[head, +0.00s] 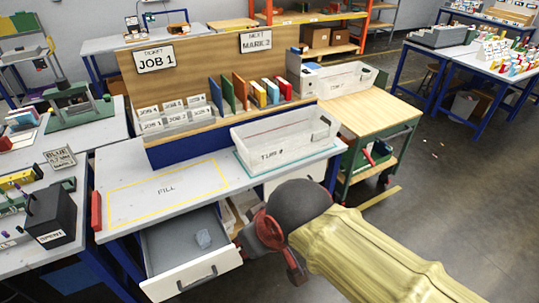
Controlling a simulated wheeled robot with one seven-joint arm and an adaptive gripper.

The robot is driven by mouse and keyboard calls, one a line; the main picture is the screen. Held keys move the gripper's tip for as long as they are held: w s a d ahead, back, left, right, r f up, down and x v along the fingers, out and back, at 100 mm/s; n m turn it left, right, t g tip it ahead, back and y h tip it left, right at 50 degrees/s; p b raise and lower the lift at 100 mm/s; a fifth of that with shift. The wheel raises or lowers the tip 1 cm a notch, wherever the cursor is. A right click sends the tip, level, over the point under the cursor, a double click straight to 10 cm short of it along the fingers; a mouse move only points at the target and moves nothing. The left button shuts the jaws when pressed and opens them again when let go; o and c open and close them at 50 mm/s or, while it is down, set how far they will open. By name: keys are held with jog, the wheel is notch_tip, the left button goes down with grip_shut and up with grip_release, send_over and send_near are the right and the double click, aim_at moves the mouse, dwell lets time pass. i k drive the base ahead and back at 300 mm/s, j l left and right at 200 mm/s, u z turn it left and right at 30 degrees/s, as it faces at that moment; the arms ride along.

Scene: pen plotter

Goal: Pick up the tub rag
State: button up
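A clear tub (285,140) labelled "TUB 2" stands on the bench's right side.
The bench top (120,165) has a bare yellow-outlined "FILL" area. A wooden-topped cart (365,110) stands at right. A side table with a black box (52,215) is at left. Floor is open at right.

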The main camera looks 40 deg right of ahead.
aim_at(204, 241)
jog(key=i+j+z, duration=0.15)
jog(key=i, duration=0.25)
jog(key=i+j+z, duration=0.1)
jog(key=i+j, duration=0.25)
jog(key=i, duration=0.1)
